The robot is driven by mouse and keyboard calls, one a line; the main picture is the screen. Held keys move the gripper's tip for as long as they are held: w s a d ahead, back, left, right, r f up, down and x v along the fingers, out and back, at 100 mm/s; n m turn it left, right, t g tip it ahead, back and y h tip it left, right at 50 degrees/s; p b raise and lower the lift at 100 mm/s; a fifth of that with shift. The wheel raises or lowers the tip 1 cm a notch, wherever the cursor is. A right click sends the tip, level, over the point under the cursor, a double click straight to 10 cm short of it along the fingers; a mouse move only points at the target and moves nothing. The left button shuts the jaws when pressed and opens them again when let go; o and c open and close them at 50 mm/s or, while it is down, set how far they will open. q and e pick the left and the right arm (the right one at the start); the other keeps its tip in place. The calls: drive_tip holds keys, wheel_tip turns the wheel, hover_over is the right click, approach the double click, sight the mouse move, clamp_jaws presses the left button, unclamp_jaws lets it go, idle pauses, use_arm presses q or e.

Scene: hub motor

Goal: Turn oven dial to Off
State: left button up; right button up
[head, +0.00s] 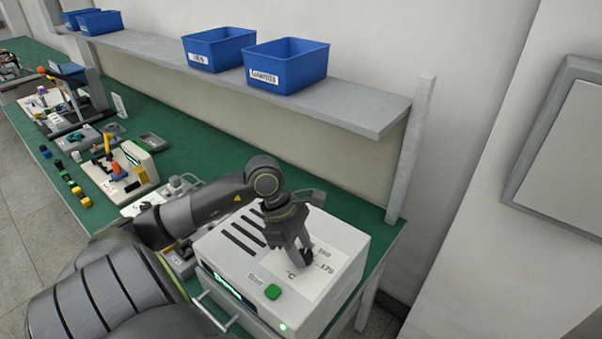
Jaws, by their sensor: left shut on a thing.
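The oven (345,241) is a white box at the right end of the green bench. Its top carries dark vent slots, a green button (272,291) marked Start and a pale dial plate (322,280) with °C, 170 and another temperature mark. My left gripper (305,256) reaches down onto the plate and is shut on the black dial (307,257). The fingers hide most of the dial, so its pointer direction cannot be told. No Off mark can be made out. My right gripper is not in view.
A grey shelf (365,113) with several blue bins (287,65) runs above the bench. A post (411,150) stands behind the oven's right side. Fixtures and small parts (120,170) fill the bench at left. The green bench top (190,140) is clear at the back.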

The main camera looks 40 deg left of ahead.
use_arm(q)
drive_tip(key=n+b, duration=0.2)
drive_tip(key=shift+s+f+t+y+b, duration=0.1)
drive_tip(key=shift+f+t+y+b, duration=0.2)
drive_tip(key=shift+t, duration=0.1)
drive_tip(key=n+b, duration=0.2)
drive_tip(key=n+t+y+b, duration=0.1)
drive_tip(key=n+b, duration=0.1)
drive_tip(key=shift+s+d+n, duration=0.1)
drive_tip(key=shift+d+n, duration=0.1)
drive_tip(key=shift+n, duration=0.1)
drive_tip(key=shift+d+r+n+t+y+b, duration=0.15)
drive_tip(key=shift+n+y+b, duration=0.1)
drive_tip(key=shift+n+b, duration=0.35)
drive_tip(key=shift+a+n+t+y+b, duration=0.1)
drive_tip(key=shift+n+y+b, duration=0.1)
drive_tip(key=shift+n+b, duration=0.4)
drive_tip(key=shift+d+r+n+t+y+b, duration=0.15)
drive_tip(key=shift+n+y+b, duration=0.1)
drive_tip(key=shift+n+b, duration=0.35)
drive_tip(key=shift+a, duration=0.1)
drive_tip(key=o, duration=1)
